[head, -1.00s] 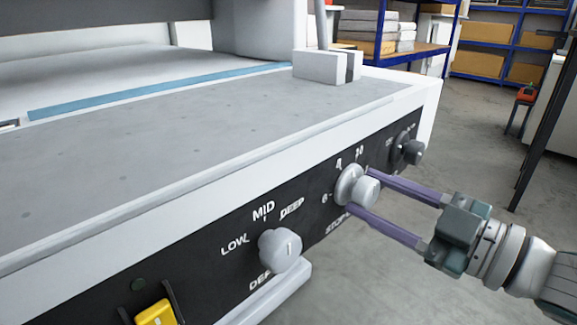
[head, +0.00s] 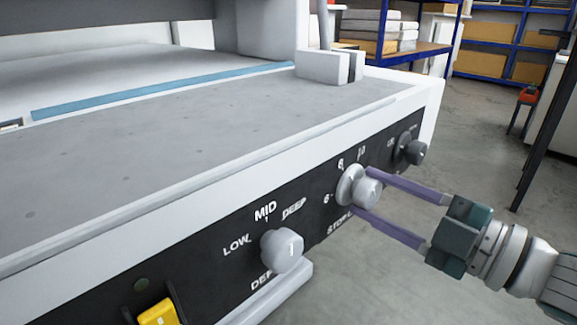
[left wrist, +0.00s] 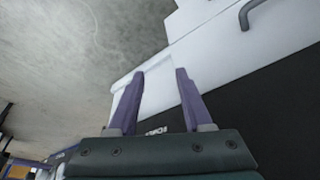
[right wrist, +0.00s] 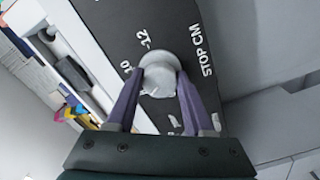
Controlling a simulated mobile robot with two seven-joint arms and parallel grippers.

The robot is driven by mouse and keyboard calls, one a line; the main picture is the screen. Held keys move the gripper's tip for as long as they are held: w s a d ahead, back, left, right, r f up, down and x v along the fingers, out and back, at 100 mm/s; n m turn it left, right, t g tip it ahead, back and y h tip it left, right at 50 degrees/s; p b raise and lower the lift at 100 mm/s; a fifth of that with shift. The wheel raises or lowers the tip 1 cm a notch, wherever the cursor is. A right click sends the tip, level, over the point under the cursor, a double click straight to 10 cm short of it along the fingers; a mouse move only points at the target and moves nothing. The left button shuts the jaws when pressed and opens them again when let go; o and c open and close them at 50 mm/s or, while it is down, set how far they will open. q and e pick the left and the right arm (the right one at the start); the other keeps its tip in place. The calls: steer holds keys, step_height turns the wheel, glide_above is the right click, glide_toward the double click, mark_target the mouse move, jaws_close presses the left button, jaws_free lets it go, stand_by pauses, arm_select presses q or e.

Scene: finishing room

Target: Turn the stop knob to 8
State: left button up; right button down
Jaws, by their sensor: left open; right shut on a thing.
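The stop knob (head: 367,191) is a pale round knob on the black front panel. Numbers, among them 6 and 10, stand around it, with STOP lettering below. My right gripper (head: 360,191) is shut on it, one purple finger above and one below. In the right wrist view the knob (right wrist: 160,76) sits between the fingers, near the 10, the 12 and the words STOP CM. A faint mark shows on its face, but I cannot tell which number it points at. My left gripper (left wrist: 160,73) is open and empty, seen only in the left wrist view.
The depth knob (head: 282,250), with LOW, MID and DEEP marks, is to the left. A smaller dark-based knob (head: 409,150) is to the right. A yellow switch (head: 157,312) is at the lower left. The floor right of the machine is open.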

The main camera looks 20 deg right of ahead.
steer(key=shift+c, duration=1.5)
jaws_free()
steer(key=p+v, duration=0.1)
steer(key=v, duration=0.9)
